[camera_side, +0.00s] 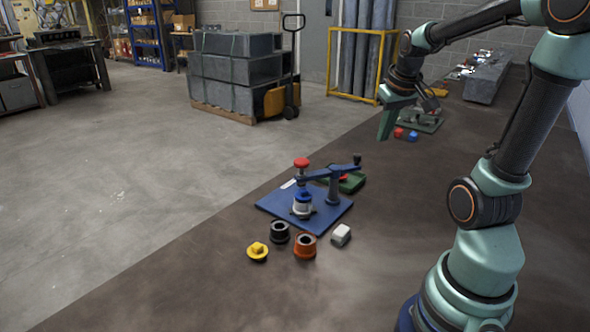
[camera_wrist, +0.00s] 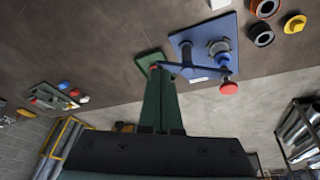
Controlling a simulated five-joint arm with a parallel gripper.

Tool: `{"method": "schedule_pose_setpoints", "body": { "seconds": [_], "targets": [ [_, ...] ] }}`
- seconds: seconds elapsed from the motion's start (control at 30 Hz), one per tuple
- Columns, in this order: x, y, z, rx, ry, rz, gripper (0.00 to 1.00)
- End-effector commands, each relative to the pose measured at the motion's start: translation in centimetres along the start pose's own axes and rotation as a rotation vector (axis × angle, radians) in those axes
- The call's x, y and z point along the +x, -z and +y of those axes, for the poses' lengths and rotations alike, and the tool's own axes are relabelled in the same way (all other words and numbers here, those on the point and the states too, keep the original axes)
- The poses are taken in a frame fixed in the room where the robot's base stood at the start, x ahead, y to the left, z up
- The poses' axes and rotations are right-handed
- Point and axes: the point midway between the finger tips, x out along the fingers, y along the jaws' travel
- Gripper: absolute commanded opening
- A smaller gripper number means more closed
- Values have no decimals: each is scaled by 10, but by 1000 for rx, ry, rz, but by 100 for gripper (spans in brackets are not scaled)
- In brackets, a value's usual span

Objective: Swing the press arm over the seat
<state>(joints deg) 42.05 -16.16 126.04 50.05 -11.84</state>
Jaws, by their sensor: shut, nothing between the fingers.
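The press stands on a blue base plate (camera_side: 268,204), also seen in the wrist view (camera_wrist: 243,55). Its blue press arm (camera_side: 318,174) runs from the post (camera_side: 333,188) to a head with a red knob (camera_side: 301,162). The head appears above the seat in the side view; exact alignment is unclear. My gripper (camera_side: 384,136) is shut and empty, up and right of that handle. Its green fingers (camera_wrist: 160,86) point toward the handle end in the wrist view; contact cannot be told.
A green block (camera_side: 350,184) lies behind the post. A black ring (camera_side: 280,232), orange ring (camera_side: 305,246), yellow part (camera_side: 258,252) and white block (camera_side: 341,235) lie before the plate. Red and blue pieces (camera_side: 405,134) lie farther back. The bench right of the plate is clear.

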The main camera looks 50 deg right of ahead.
Motion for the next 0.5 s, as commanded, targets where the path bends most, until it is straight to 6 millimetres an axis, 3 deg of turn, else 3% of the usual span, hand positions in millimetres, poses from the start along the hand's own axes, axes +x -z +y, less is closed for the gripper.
{"method": "schedule_pose_setpoints", "body": {
  "seconds": [0.27,0.5],
  "targets": [
    [14,-4,-1,76,-1,5,0],
    [56,-4,-3,74,2,1,0]
  ]
}}
